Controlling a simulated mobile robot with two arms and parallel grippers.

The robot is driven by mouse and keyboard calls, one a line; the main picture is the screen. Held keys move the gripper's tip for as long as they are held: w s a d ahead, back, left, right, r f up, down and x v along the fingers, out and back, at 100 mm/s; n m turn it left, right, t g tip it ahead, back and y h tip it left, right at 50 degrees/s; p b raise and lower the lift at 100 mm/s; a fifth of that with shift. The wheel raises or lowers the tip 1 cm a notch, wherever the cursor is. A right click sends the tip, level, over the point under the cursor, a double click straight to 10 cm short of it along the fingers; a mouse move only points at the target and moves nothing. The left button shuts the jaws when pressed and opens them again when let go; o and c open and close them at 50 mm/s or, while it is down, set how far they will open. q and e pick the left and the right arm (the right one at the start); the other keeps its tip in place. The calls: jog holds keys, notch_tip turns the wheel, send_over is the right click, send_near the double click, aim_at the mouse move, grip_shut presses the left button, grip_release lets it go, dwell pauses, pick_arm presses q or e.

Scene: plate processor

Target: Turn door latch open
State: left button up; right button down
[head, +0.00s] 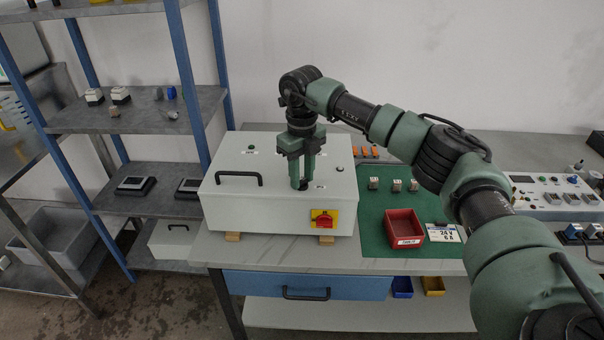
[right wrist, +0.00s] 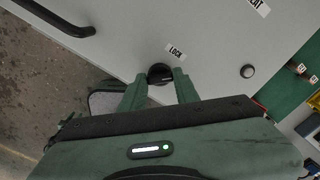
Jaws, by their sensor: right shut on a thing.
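The door latch (right wrist: 160,74) is a small round black knob on the light grey cabinet lid, beside a label reading LOCK. The cabinet (head: 262,207) is a grey box on the workbench, and its lid appears closed. My right gripper (head: 299,186) points down over the lid near its right side. In the right wrist view its two green fingers (right wrist: 161,90) sit on either side of the black latch knob, shut on it. In the head view the fingers hide most of the latch. My left gripper is in neither view.
A black handle (head: 239,176) lies on the lid's left part, and a red and yellow switch (head: 324,219) is on the cabinet front. A red bin (head: 404,229) stands on the green mat (head: 374,236) to the right. A blue-framed shelf (head: 150,113) is left of the bench.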

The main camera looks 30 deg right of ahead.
aim_at(302, 180)
jog(key=m, duration=0.4)
jog(key=shift+r+m, duration=0.15)
jog(key=shift+m, duration=0.15)
jog(key=shift+w+m+p, duration=0.1)
jog(key=shift+m+p, duration=0.3)
jog(key=shift+m, duration=1.6)
jog(key=c, duration=1)
grip_release()
jog(key=shift+c, duration=0.2)
notch_tip(302, 180, up, 8)
jog(key=shift+f+b, duration=0.15)
jog(key=shift+b, duration=0.7)
